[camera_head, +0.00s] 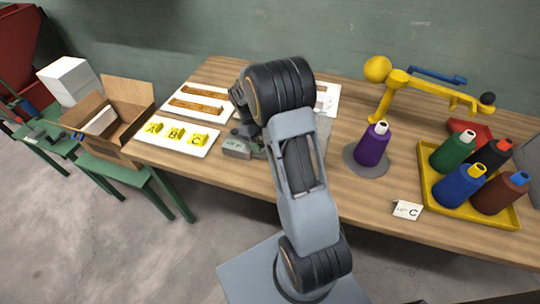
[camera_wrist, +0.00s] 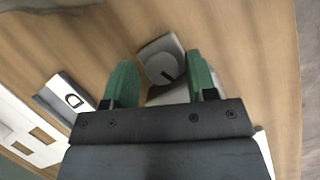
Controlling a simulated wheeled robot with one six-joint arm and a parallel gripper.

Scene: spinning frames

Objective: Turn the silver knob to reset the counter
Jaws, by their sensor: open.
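In the wrist view, my gripper (camera_wrist: 161,75) has its two green fingers apart, with nothing clamped between them. A grey, round-cornered piece with a rounder face and a dark line mark, apparently the silver knob (camera_wrist: 162,66), shows between and just beyond the fingers. I cannot tell whether the fingers touch it. A paler grey body lies below it, partly hidden by the gripper. In the head view, a grey device (camera_head: 236,148), apparently the counter, sits on the table beside my arm. My arm hides the knob and fingertips there.
On the wooden table (camera_head: 345,195), a purple cone (camera_head: 372,146) stands on a grey disc beneath a yellow arm (camera_head: 425,88). A yellow tray (camera_head: 437,200) holds several coloured cones at right. A card with yellow A, B, C pieces (camera_head: 172,134) lies left. An open cardboard box (camera_head: 122,145) stands beyond.

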